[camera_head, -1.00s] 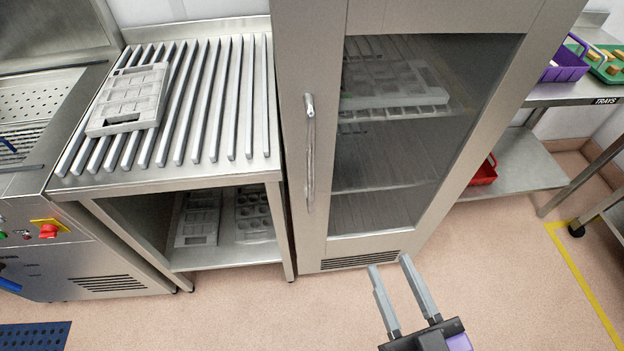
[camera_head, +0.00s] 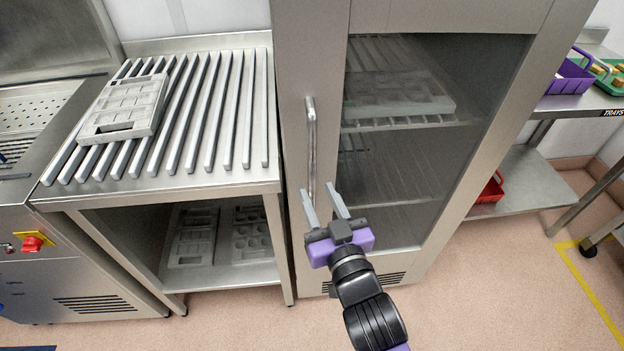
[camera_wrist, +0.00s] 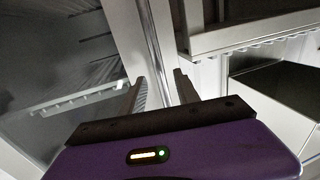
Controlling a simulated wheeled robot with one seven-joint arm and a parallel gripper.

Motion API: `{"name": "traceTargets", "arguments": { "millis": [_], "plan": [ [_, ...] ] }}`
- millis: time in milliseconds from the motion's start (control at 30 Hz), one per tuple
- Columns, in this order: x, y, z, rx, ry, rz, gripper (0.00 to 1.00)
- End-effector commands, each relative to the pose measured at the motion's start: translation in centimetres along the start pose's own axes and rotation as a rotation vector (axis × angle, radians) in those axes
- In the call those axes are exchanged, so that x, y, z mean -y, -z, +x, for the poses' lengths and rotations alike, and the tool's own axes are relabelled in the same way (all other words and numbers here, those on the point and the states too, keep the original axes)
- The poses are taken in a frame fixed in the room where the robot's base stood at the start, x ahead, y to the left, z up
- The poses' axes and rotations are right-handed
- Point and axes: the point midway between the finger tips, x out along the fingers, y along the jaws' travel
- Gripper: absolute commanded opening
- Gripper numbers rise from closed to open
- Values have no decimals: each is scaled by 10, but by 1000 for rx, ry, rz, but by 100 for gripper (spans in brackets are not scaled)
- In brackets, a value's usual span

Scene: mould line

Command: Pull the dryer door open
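The dryer door (camera_head: 468,150) is a steel frame with a large dark glass pane, and it stands shut. Its vertical bar handle (camera_head: 311,145) is on the left side of the door. My gripper (camera_head: 323,202) is open, with its two fingers pointing up at the lower part of the handle. In the wrist view the handle (camera_wrist: 158,45) runs down toward the space between the open fingers (camera_wrist: 158,85). The fingers are not closed on it. I cannot tell whether the handle's lower end is between the fingertips.
A steel rack table (camera_head: 230,183) with a grey mould tray (camera_head: 122,108) on its bars stands directly left of the dryer. A shelf table (camera_head: 575,100) with a purple crate (camera_head: 570,78) is at the right. The floor (camera_head: 480,300) in front is clear.

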Motion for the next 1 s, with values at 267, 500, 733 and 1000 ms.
{"name": "traceTargets", "arguments": {
  "millis": [267,500,733,1000],
  "plan": [
    [0,1,38,-1,1,0,38],
    [1,0,47,-1,1,1,38],
    [0,0,47,-1,1,1,26],
    [0,0,47,-1,1,1,0]
  ]
}}
